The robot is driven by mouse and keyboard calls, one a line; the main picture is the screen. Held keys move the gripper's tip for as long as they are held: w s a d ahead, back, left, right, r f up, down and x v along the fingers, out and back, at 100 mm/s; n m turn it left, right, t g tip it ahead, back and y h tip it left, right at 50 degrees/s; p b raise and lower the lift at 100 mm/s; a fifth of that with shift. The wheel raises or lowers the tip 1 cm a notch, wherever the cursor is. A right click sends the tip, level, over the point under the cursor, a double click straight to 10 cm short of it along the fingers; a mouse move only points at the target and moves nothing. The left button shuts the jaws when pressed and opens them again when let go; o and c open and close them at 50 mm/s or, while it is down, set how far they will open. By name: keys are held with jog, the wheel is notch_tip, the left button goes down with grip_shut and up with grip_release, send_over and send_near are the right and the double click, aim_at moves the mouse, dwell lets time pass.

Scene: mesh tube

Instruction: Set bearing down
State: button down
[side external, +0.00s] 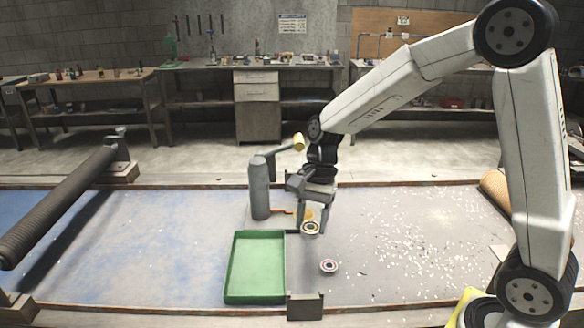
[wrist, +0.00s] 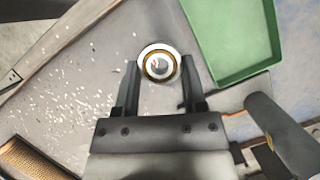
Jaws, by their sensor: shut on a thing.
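My gripper (side external: 313,224) is shut on a round bearing (side external: 310,229) with a light outer ring and a gold-brown band. It holds the bearing at its fingertips above the grey bench, just right of the green tray's far corner. In the wrist view the bearing (wrist: 145,76) sits between the two dark fingers, its flat face toward the camera. A second small ring-shaped piece (side external: 329,267), pale with a dark and reddish centre, lies on the bench below and slightly right of the held bearing. Whether it shows through the bearing's bore in the wrist view is unclear.
The green tray (side external: 230,270) appears empty; it also shows in the wrist view (wrist: 235,79). A grey cylinder (side external: 259,190) stands behind it. A dark block (side external: 305,307) sits at the front edge. A ribbed roller (side external: 60,205) lies left. Pale scraps litter the bench to the right.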

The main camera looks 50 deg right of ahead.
jog(key=shift+a, duration=0.5)
send_over(258, 254)
jog(key=s+d, duration=0.1)
notch_tip(258, 254, down, 8)
jog(key=shift+s+d+f, duration=0.1)
jog(key=shift+d, duration=0.05)
jog(key=shift+w+f, duration=0.55)
jog(key=shift+w+f, duration=0.2)
jog(key=shift+f, duration=1.6)
jog(key=shift+f, duration=0.15)
